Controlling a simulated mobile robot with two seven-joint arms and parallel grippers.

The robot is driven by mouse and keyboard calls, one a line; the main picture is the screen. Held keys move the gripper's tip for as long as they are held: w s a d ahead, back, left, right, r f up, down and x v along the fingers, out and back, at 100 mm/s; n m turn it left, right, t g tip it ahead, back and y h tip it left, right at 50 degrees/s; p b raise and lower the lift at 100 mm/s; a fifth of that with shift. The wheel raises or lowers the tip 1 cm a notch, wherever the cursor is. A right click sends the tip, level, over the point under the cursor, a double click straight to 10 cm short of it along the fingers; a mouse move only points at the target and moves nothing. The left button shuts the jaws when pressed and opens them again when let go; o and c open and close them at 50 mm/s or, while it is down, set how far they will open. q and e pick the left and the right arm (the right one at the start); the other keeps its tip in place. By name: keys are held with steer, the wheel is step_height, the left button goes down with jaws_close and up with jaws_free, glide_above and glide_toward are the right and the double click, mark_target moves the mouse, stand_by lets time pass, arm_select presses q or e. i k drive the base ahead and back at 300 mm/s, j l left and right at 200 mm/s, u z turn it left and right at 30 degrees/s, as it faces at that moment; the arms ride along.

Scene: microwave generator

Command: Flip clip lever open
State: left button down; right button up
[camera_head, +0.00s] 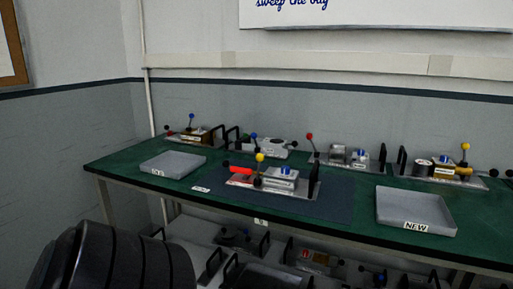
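A metal device (270,182) sits on the dark mat in the middle of the green bench. It has a red lever (240,171) lying low on its left side, an upright lever with a yellow ball (260,157), a blue knob (285,170) and a black handle (315,180) at its right. I cannot tell which lever is the clip lever, or whether it is open. Neither of my grippers is in view. A large black ribbed shape, possibly part of my own arm, fills the lower left corner.
A grey tray (150,171) lies on the bench at the left, and a grey tray labelled NEW (438,208) lies at the right. Several similar devices stand along the back edge. More devices are on a shelf (192,229) below. The dark mat (335,207) has bare room around the device.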

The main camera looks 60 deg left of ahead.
mark_target(260, 157)
steer(key=k+j, duration=0.15)
steer(key=j, duration=0.2)
steer(key=k+j, duration=0.2)
steer(key=j, duration=0.15)
steer(key=k+j, duration=0.15)
steer(key=j, duration=0.25)
steer(key=k+j, duration=0.15)
steer(key=j, duration=0.2)
